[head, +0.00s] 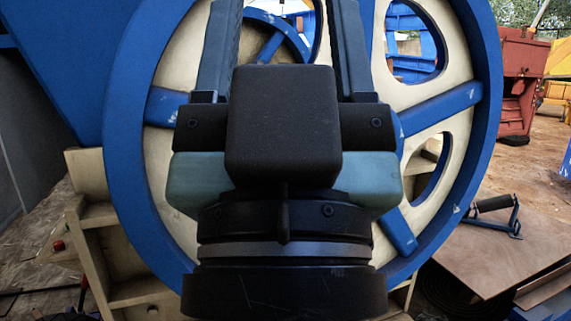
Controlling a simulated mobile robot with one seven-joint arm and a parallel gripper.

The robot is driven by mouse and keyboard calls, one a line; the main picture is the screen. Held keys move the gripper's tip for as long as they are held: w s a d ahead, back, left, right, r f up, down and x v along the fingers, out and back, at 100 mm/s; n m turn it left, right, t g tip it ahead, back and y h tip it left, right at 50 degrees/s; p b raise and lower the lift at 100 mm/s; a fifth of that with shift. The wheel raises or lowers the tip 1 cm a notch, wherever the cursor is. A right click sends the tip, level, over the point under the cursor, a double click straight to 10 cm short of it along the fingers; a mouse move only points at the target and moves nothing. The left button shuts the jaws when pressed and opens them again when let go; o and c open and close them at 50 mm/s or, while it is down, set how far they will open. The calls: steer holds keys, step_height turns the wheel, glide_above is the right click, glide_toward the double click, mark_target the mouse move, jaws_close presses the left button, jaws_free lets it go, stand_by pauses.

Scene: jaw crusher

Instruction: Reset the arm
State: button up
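My gripper (286,18) fills the middle of the head view, seen from behind, with its dark body (283,125) and wrist in front of a large wheel. Its two fingers point up and away and stand wide apart. The fingertips run out of the top of the picture. The large wheel (487,120) has a blue rim, blue spokes and a cream face, and my gripper hides its middle. I cannot tell whether the fingers touch it.
A cream stepped frame (92,185) stands at the lower left, with a red button (59,245). A blue panel (70,60) rises at the upper left. At the right, a brown sheet (500,250) bears a black-handled crank (497,205). A red machine (522,80) stands behind on open ground.

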step_height(320, 180, up, 35)
steer(key=p, duration=3.2)
steer(key=shift+w, duration=0.1)
steer(key=shift+c, duration=0.2)
